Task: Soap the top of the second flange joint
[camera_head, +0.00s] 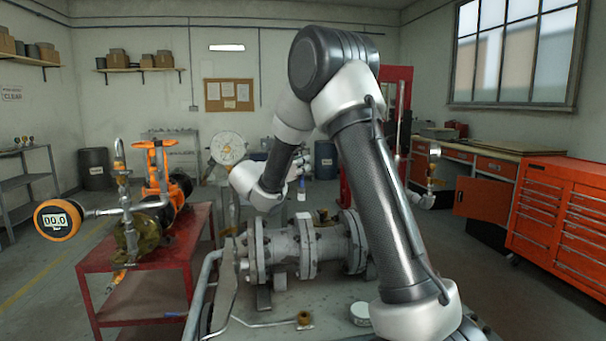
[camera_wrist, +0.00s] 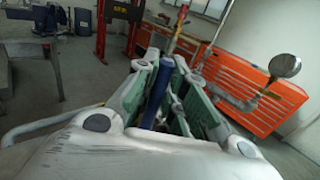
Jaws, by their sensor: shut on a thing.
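My gripper (camera_wrist: 170,78) is shut on a tool with a blue handle (camera_wrist: 157,95) between its green-lined fingers in the wrist view. The tool's working end is unclear there. In the head view a small pale, blue-topped piece (camera_head: 301,189) shows just above the middle flange; it looks like part of the held tool. The grey pipe run lies on the bench below, with a left flange joint (camera_head: 258,250), a middle flange joint (camera_head: 303,247) and a right flange (camera_head: 355,241). The small piece appears apart from the middle flange. My arm hides part of the pipe's right side.
A brass-coloured ring (camera_head: 304,318) and a white round tub (camera_head: 361,313) sit on the bench front. A red cart (camera_head: 145,260) with a valve and a digital gauge (camera_head: 57,220) stands left. A dial gauge (camera_wrist: 285,65) rises at right in the wrist view.

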